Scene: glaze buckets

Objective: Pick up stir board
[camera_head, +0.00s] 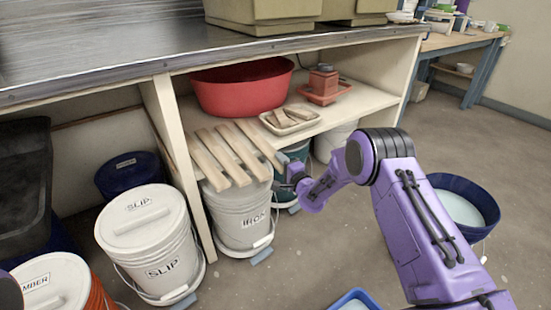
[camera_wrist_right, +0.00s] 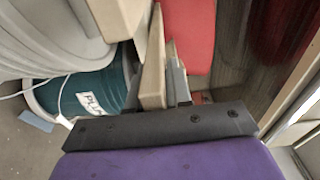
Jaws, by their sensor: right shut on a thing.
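My right gripper (camera_head: 284,172) is at the near end of the rightmost board (camera_head: 257,142). In the right wrist view, the gripper (camera_wrist_right: 158,88) is shut on this board (camera_wrist_right: 153,70), which stands edge-on between the fingers. Another board (camera_wrist_right: 118,15) is just left of it there. The fingertips are partly hidden in the head view. My left gripper is not in view.
A blue tub (camera_head: 462,195) is right of my arm. The middle floor is partly clear.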

